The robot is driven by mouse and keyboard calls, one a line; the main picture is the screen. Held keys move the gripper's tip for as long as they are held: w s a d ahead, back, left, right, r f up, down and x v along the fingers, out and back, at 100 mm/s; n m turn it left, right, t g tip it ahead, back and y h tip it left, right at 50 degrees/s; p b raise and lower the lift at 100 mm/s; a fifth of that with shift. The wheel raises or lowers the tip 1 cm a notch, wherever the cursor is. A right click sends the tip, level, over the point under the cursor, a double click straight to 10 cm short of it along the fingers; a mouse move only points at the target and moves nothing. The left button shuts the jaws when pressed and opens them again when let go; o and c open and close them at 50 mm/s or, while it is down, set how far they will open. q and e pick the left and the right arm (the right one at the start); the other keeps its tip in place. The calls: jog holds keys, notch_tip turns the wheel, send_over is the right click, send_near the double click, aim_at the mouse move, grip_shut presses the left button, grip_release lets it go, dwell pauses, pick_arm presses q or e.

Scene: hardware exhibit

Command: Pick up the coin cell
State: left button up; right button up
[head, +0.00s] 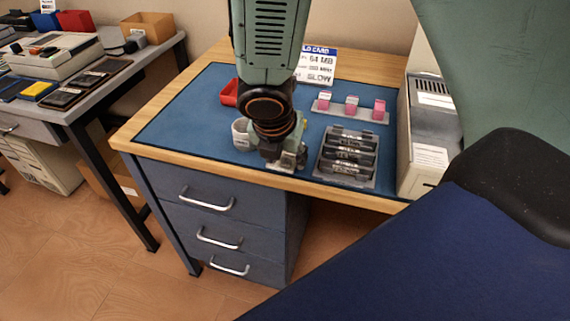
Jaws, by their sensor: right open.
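I cannot make out a coin cell; it may be hidden behind my right gripper or too small to tell. My right gripper (287,160) hangs low over the front part of the blue mat (185,118) on the wooden-edged desk. It is open, and I see nothing held in it. A white cup (239,136) stands just left of it, partly covered by the arm. A grey tray (325,172) with several dark cylindrical cells (348,156) lies just right of it. My left gripper is not in view.
A grey rack with pink pieces (351,107) and a printed sign (320,66) stand behind. A red bin (229,93) is partly hidden by my arm. A beige machine (425,145) bounds the right side. The mat's left part is clear. Drawers (215,218) are below.

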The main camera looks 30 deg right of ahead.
jog(key=shift+w+f, duration=0.1)
jog(key=shift+f, duration=0.05)
jog(key=shift+s+d, duration=0.15)
jog(key=shift+s, duration=0.05)
jog(key=shift+c, duration=0.5)
jog(key=shift+w, duration=0.15)
jog(key=c, duration=0.5)
jog(key=shift+c, duration=0.9)
